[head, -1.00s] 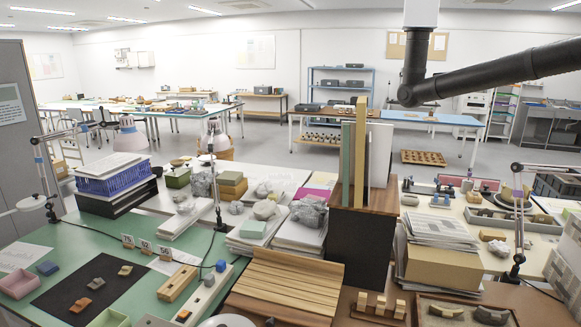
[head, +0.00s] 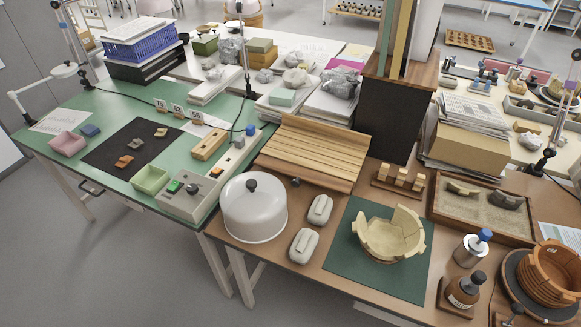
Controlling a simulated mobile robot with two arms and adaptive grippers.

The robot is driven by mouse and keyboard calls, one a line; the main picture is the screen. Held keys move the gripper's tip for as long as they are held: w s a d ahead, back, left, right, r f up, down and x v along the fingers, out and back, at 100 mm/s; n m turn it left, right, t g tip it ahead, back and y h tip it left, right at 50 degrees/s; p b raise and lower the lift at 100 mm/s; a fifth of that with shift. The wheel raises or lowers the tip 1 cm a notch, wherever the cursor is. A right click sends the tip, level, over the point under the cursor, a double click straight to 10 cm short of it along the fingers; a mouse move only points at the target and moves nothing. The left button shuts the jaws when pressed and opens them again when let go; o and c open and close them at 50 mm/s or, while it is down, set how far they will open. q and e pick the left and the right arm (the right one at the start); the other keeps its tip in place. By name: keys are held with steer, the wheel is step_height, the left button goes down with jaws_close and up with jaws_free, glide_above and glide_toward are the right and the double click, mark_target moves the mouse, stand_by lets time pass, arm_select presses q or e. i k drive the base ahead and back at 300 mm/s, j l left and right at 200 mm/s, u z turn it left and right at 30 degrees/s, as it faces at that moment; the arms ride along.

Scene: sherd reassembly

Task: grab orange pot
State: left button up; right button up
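An orange-brown pot (head: 556,268) with a ribbed wall and an open top sits on a dark round stand (head: 512,270) at the lower right of the head view. The picture's right edge cuts off part of the pot and stand. Neither of my grippers is in view.
Left of the pot stand a brown bottle (head: 463,289) and a metal canister with a blue knob (head: 471,249). A broken cream pot (head: 389,236) sits on a green mat (head: 345,262). Behind is a sand tray (head: 485,208) with sherds. A white dome (head: 254,210) stands left.

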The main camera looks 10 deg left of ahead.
mark_target(534, 269)
steer(key=z, duration=1.75)
